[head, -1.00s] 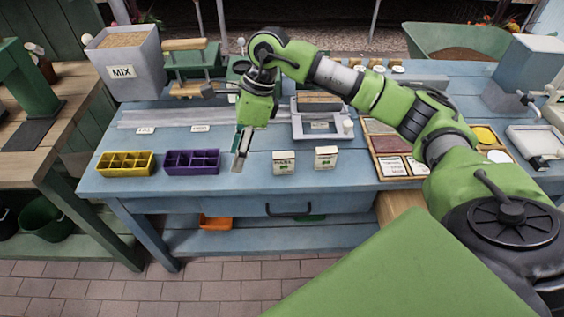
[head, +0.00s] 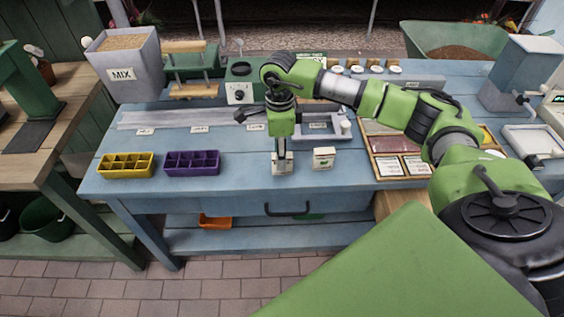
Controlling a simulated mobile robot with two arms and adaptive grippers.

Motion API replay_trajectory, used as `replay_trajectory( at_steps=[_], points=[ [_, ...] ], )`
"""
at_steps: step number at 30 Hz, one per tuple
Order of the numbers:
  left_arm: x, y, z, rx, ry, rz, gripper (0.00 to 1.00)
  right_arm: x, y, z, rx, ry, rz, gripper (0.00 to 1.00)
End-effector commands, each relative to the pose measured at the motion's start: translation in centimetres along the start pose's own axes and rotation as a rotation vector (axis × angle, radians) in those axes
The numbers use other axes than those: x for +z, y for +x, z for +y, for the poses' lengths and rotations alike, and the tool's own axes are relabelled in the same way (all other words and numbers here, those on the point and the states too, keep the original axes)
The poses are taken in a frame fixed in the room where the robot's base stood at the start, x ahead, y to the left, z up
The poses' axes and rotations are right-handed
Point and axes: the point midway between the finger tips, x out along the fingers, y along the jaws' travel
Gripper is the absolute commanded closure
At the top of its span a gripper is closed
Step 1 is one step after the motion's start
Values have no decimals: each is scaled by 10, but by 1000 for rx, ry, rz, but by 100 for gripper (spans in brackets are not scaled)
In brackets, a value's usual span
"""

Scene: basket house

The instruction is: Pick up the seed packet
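Two small white seed packets with green marks stand upright near the front edge of the blue bench. My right gripper (head: 282,154) points straight down at the left seed packet (head: 283,168). Its fingers overlap the upper part of that packet, so much of the packet is hidden. I cannot tell whether the fingers touch it or are closed on it. The right seed packet (head: 324,158) stands a short way to the right, clear of the gripper. My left gripper is out of view.
A purple cell tray (head: 193,170) and a yellow one (head: 126,172) lie to the left on the blue bench (head: 235,184). A scale (head: 323,127) stands behind the packets. A wooden tray of packets (head: 384,174) lies to the right. Bench between purple tray and gripper is clear.

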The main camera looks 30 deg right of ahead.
Motion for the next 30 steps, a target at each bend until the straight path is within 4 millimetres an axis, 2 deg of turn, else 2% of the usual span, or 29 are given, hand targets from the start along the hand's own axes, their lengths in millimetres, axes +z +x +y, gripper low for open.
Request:
replay_trajectory(
  at_steps=[4, 9, 17, 21, 30],
  points=[
    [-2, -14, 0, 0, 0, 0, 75, -7, 20, -2, 4, 2, 3, 62],
    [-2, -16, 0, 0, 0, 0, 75, -6, 41, -2, 2, 2, 2, 62],
    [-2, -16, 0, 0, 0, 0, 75, -5, 44, -2, 1, 0, 0, 62],
    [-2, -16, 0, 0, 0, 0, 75, -5, 44, -2, 1, 1, 0, 97],
    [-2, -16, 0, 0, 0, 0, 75, -6, 43, -3, 1, 1, 0, 97]
  ],
)
